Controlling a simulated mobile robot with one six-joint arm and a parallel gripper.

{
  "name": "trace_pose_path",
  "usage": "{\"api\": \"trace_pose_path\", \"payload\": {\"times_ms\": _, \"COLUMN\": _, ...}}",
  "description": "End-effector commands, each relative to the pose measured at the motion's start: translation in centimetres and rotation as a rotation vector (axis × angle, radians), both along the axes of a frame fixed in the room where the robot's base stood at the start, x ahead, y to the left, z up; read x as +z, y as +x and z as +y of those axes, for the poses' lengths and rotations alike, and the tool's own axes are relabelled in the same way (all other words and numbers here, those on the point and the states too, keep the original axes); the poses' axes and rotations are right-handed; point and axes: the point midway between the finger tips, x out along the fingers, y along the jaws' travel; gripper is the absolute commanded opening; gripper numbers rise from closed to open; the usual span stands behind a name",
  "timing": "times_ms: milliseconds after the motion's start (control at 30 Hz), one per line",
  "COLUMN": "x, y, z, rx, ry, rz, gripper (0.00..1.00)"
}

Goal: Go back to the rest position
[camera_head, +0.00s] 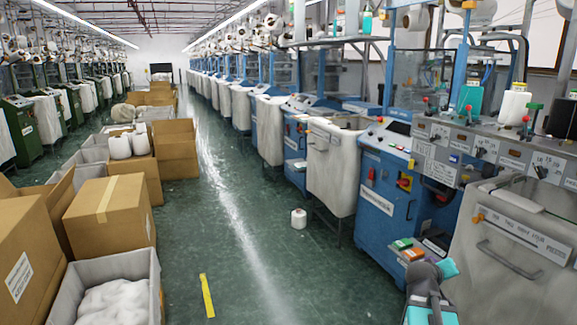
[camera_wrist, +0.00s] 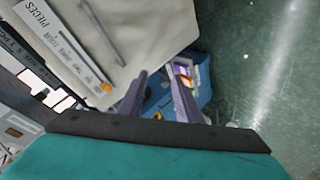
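My gripper (camera_wrist: 156,76) shows in the wrist view with its two dark fingers spread apart. I see nothing held between them; blue machine surface shows in the gap. In the head view my arm, dark grey with teal parts, is at the lower right, in front of the nearest blue machine (camera_head: 387,195) and the pale bin (camera_head: 510,255). The fingers cannot be made out clearly there. In the wrist view the pale bin with its label (camera_wrist: 75,50) is at the upper left, and a small purple and white item (camera_wrist: 182,75) is just beyond the right finger.
Small green and orange boxes (camera_head: 412,254) sit on a ledge near my arm. A white cone (camera_head: 299,218) stands on the floor. Cardboard boxes (camera_head: 110,212) and a grey crate (camera_head: 150,290) line the left. The green aisle floor (camera_head: 245,255) is mostly clear, with a yellow strip (camera_head: 207,295).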

Motion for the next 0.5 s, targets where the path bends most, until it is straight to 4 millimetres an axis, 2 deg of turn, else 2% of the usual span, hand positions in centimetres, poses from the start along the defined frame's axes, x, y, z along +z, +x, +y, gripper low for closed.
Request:
{"api": "trace_pose_path", "payload": {"times_ms": 233, "x": -7.0, "y": 0.3, "z": 5.0, "rx": 0.045, "ry": 0.09, "rz": 0.103, "gripper": 0.31}}
{"api": "trace_pose_path", "payload": {"times_ms": 500, "x": -14.5, "y": -1.0, "z": 10.3, "rx": 0.08, "ry": 0.185, "rz": 0.22, "gripper": 0.31}}
